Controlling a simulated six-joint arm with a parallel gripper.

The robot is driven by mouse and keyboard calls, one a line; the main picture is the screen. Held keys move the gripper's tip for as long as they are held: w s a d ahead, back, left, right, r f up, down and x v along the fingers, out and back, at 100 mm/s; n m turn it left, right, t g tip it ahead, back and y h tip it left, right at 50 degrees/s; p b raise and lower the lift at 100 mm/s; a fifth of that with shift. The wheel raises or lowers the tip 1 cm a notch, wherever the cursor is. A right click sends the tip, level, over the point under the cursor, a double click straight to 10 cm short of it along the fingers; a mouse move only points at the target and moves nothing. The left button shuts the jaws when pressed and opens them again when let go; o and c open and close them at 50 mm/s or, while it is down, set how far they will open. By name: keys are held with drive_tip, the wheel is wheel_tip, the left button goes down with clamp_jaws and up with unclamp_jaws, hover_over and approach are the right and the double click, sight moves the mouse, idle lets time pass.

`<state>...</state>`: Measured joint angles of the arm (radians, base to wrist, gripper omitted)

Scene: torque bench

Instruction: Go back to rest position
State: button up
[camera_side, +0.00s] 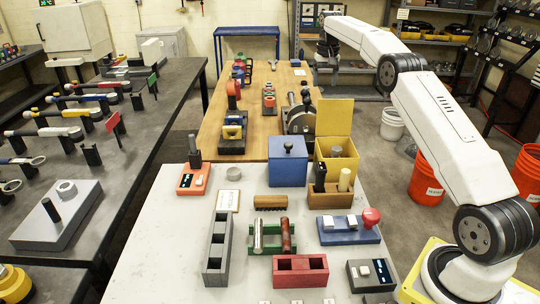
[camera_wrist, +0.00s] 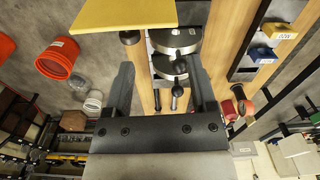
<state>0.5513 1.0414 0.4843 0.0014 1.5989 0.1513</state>
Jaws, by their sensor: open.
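My gripper (camera_side: 327,50) is at the far end of my outstretched arm in the side view, high above the back of the wooden bench. It is small and dark there. In the wrist view my gripper (camera_wrist: 160,66) shows two dark fingers spread well apart. Nothing is held between them. Round metal parts with a dark handle (camera_wrist: 176,66) show in the gap beyond the fingers, apart from them.
The grey table (camera_side: 150,250) in front carries several blocks and fixtures. Orange buckets (camera_side: 427,180) stand on the floor at right. Shelves line the back.

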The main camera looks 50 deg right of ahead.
drive_tip(key=s+a+f+n+t, duration=0.1)
drive_tip(key=s+a+f+n, duration=0.15)
drive_tip(key=a, duration=0.75)
drive_tip(key=s+a+f+n, duration=0.2)
drive_tip(key=a+f, duration=0.1)
drive_tip(key=a, duration=0.7)
drive_tip(key=s+a+f+n, duration=0.1)
drive_tip(key=s+a+f, duration=0.2)
drive_tip(key=s+a, duration=0.3)
drive_tip(key=s+a+f+n+t, duration=0.1)
drive_tip(key=s+a+f, duration=0.3)
drive_tip(key=s, duration=1.1)
drive_tip(key=a+n, duration=0.1)
drive_tip(key=a, duration=0.2)
drive_tip(key=shift+s+f, duration=0.15)
drive_tip(key=shift+f, duration=0.05)
